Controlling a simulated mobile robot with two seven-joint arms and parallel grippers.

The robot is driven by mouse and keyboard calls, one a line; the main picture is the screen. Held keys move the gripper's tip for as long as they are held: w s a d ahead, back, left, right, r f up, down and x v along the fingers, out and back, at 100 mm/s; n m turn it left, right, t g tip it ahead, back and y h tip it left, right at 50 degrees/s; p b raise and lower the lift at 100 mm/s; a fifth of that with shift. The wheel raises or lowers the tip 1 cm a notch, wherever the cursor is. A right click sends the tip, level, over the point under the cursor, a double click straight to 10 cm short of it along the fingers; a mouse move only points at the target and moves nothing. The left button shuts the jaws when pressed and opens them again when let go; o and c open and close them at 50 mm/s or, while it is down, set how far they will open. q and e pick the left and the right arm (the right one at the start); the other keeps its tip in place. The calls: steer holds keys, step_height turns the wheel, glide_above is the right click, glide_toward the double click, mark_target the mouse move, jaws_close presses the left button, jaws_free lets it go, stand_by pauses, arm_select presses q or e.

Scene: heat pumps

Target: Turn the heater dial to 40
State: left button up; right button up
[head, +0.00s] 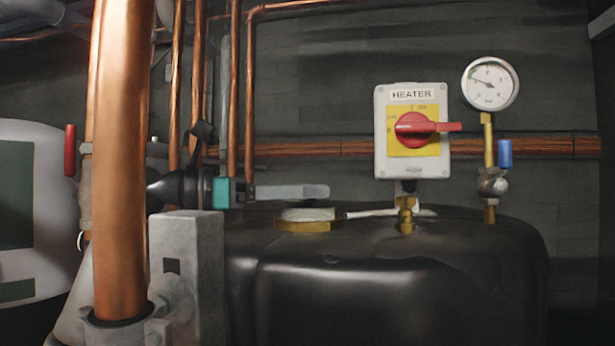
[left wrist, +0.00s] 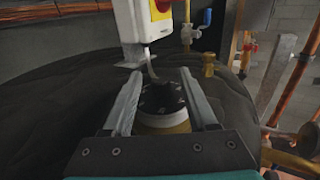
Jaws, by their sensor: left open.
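The round dial (head: 308,214) sits on a brass fitting on top of the black tank and looks pale in the head view. In the left wrist view the dial (left wrist: 163,97) is dark with light marks, too small to read. My left gripper (head: 322,191) comes in level from the left, its fingers a little above the dial in the head view. In the left wrist view the open fingers (left wrist: 160,76) show on either side of the dial, with nothing held. I cannot tell whether they touch it. My right gripper is not in view.
A thick copper pipe (head: 122,160) stands at front left. Brass fittings (head: 405,214) rise from the tank top.

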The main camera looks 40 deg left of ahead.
arm_select(q)
steer(key=shift+w+d, duration=0.3)
steer(key=shift+w, duration=0.1)
jaws_close()
stand_by(0.4)
